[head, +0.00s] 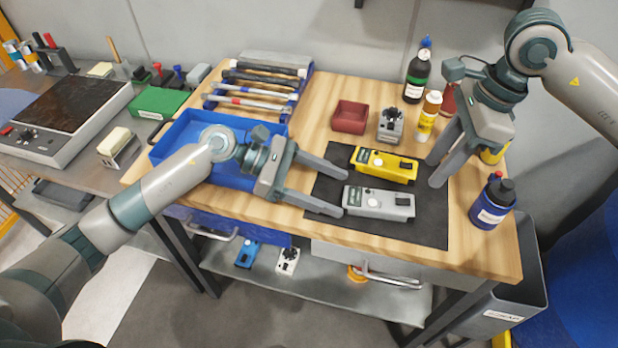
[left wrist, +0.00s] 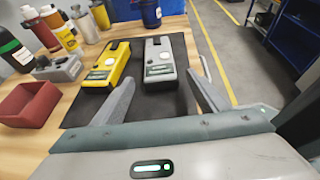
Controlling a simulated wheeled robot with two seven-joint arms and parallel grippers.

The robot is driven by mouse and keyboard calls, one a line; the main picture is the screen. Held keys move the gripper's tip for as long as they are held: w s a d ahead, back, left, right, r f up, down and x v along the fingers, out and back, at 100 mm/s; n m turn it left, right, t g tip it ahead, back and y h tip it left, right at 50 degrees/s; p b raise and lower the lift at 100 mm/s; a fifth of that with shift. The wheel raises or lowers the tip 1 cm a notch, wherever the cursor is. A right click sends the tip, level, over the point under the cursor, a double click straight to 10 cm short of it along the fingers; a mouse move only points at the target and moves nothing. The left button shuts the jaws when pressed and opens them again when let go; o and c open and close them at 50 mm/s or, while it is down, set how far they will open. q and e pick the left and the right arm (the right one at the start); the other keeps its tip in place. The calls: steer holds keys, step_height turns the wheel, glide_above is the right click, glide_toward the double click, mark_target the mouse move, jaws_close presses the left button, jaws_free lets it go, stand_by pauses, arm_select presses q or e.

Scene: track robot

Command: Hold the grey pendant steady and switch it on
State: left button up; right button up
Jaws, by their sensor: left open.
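The grey pendant (head: 378,203) lies flat on a dark mat (head: 330,218), near the mat's front edge. In the left wrist view the grey pendant (left wrist: 160,66) lies ahead, between my two finger lines, with a small screen and a round white button on top. My left gripper (head: 344,195) is open and empty at the pendant's left end. Its fingers point right, towards the pendant, without a hold on it. My right gripper (head: 433,172) hangs with spread, empty fingers above the mat's right side, to the upper right of the pendant.
A similar yellow pendant (head: 385,165) lies just behind the grey one. A red box (head: 350,116), a grey device (head: 391,125) and bottles stand behind; a blue bottle (head: 492,202) stands at right. A blue tray (head: 170,150) is under my left arm.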

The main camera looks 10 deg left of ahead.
mark_target(346, 195)
arm_select(q)
steer(key=shift+x, duration=1.8)
steer(key=c, duration=1.5)
arm_select(e)
jaws_close()
steer(key=a+m+h, duration=0.1)
steer(key=m, duration=0.1)
steer(key=a+m, duration=0.1)
steer(key=m, duration=0.2)
steer(key=m+h, duration=0.1)
steer(key=m, duration=0.1)
steer(key=shift+a+f+m+h, duration=0.3)
steer(key=shift+a+f, duration=0.1)
steer(key=shift+f, duration=0.1)
steer(key=shift+f, duration=3.2)
